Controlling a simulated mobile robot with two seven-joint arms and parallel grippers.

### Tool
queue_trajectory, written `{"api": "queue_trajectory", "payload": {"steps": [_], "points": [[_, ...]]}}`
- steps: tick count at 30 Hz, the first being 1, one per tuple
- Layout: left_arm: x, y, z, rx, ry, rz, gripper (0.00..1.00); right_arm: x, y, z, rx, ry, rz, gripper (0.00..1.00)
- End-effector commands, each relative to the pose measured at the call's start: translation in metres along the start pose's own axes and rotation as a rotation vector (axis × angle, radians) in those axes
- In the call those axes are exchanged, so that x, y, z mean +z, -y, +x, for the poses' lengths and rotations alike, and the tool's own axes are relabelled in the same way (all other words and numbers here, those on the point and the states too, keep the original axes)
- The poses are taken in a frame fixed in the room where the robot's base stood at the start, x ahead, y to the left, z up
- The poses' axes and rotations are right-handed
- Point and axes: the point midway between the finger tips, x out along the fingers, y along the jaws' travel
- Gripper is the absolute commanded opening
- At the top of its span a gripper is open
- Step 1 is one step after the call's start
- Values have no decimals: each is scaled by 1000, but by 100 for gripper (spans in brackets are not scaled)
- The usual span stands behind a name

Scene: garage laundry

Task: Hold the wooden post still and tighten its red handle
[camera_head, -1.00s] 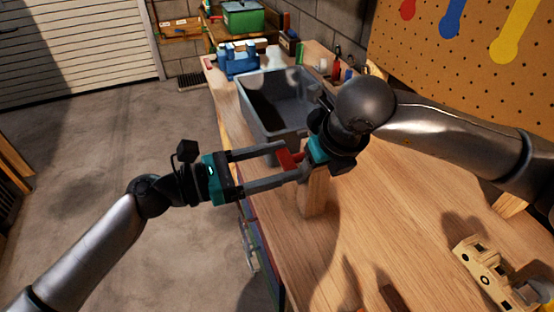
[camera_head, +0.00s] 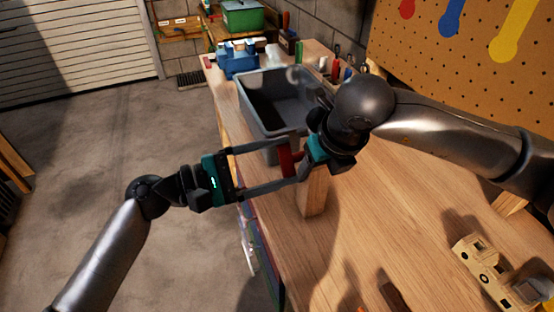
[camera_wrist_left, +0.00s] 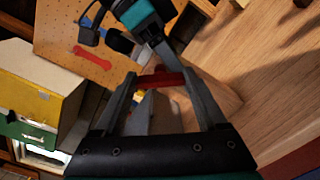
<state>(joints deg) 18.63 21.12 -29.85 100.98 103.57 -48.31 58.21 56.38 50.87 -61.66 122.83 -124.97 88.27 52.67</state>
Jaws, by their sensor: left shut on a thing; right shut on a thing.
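The wooden post (camera_head: 313,194) stands upright on the workbench (camera_head: 385,235). Its red handle (camera_head: 288,161) is at the upper left side of the post. My left gripper (camera_head: 292,160) reaches in from the left, its long fingers shut on the handle from above and below. In the left wrist view the handle (camera_wrist_left: 160,79) lies across between the fingertips (camera_wrist_left: 163,75). My right gripper (camera_head: 312,168) is shut on the top of the post. Its fingertips are mostly hidden by its own body.
A grey tub (camera_head: 262,135) stands just behind the grippers. The pegboard (camera_head: 465,70) rises behind. The bench between is mostly clear.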

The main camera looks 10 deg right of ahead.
Motion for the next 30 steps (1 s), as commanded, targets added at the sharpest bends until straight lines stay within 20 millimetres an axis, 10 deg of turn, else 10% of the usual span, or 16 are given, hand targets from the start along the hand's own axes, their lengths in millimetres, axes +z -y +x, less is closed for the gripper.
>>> {"api": "queue_trajectory", "payload": {"steps": [30], "points": [[-2, 3, 0, 0, -1, 963, 18, 1, 1, -1, -2, 4, 3, 0]]}}
